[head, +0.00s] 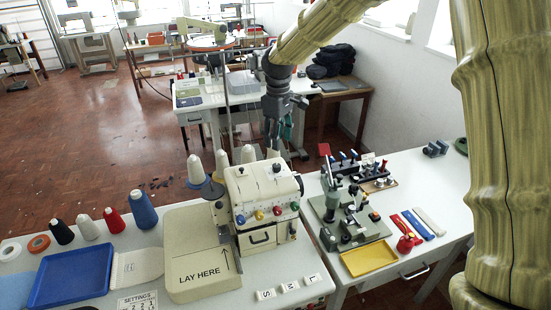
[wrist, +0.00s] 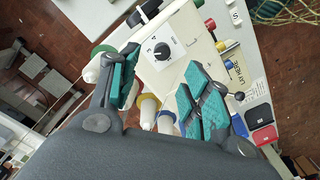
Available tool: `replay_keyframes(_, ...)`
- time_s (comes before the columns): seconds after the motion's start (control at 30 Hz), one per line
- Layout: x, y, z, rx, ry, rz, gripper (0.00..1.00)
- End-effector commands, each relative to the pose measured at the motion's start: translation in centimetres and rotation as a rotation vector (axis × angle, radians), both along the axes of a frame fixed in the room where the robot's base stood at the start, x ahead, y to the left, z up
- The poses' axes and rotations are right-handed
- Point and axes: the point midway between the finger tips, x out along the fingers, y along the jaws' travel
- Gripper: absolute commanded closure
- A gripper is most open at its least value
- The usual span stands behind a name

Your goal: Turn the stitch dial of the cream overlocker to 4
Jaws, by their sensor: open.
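The cream overlocker (head: 258,185) stands on the white table in the head view, with coloured knobs along its front. In the wrist view, the stitch dial (wrist: 158,47) is a black knob on a white plate with numerals around it, on a cream face of the overlocker (wrist: 178,75). I cannot tell for sure which numeral the knob points to. My gripper (head: 279,132) is above and behind the machine in the head view. In the wrist view, my gripper (wrist: 163,66) is open and empty, its teal-padded fingers either side of the dial's line of sight, apart from it.
Thread cones stand left of and behind the machine. A cream tray marked LAY HERE (head: 203,258) and a blue tray (head: 72,274) lie to the left. A green fixture (head: 348,215) and a yellow tray (head: 368,258) are on the right table. A settings card (head: 138,303) lies in front.

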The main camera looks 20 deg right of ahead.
Motion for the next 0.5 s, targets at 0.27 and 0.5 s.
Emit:
replay_keyframes(0.27, 0.0, 0.4, -3.9, -0.001, 0.004, 0.006, 0.52)
replay_keyframes(0.5, -0.1, 0.2, -7.2, 0.000, 0.004, 0.003, 0.52)
